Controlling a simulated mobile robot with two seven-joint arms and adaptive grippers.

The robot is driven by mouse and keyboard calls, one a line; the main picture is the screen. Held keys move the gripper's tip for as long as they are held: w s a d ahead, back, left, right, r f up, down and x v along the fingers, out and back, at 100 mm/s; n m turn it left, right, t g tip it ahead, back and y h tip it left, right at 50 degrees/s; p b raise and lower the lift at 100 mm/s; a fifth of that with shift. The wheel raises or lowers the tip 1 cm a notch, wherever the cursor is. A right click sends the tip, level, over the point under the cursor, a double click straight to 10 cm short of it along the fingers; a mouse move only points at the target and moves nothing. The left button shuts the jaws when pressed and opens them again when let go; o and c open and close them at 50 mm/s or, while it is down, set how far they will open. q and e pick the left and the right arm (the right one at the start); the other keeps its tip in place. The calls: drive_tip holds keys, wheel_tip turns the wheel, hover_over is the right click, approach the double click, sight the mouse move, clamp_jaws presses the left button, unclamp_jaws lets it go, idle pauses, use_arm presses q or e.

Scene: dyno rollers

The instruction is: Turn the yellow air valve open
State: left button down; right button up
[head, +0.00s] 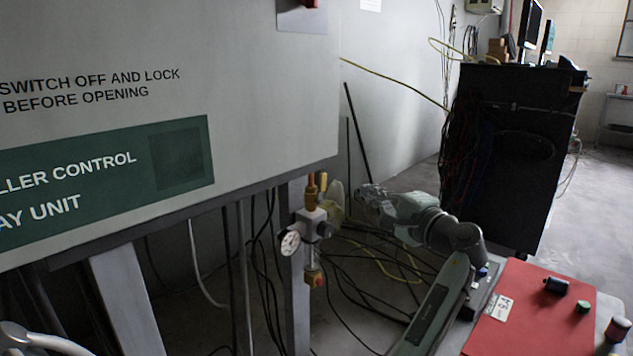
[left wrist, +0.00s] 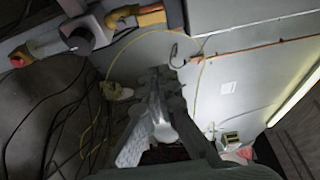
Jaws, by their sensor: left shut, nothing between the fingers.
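A pipe fitting hangs on a post beside the grey control cabinet. The yellow air valve's lever (head: 323,181) appears as a small upright yellow piece beside a brass fitting at its top. In the left wrist view the yellow lever (left wrist: 150,17) is at the top, left of centre. Below it in the head view are a silver body with a round gauge (head: 290,243) and a yellow part with a red button (head: 316,277). My left gripper (head: 366,193) is shut and empty, right of the valve and apart from it. Its fingers (left wrist: 172,82) show in the wrist view. My right gripper is out of view.
The control cabinet (head: 250,120) fills the left and overhangs beside the valve. Loose cables (head: 370,255) lie on the floor below. A red mat (head: 525,300) with small cylinders is at the lower right. A black rack (head: 520,150) stands behind my arm.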

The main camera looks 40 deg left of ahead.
sight(321, 189)
use_arm(q)
drive_tip(key=a+p, duration=0.2)
drive_tip(key=a, duration=0.7)
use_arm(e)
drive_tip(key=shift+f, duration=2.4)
use_arm(q)
drive_tip(key=shift+s+a+n+b, duration=0.1)
drive_tip(key=shift+s+n+b, duration=0.3)
drive_tip(key=shift+s, duration=0.05)
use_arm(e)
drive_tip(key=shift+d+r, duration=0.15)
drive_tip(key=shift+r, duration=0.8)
use_arm(q)
drive_tip(key=shift+a+y, duration=0.1)
drive_tip(key=shift+y, duration=0.2)
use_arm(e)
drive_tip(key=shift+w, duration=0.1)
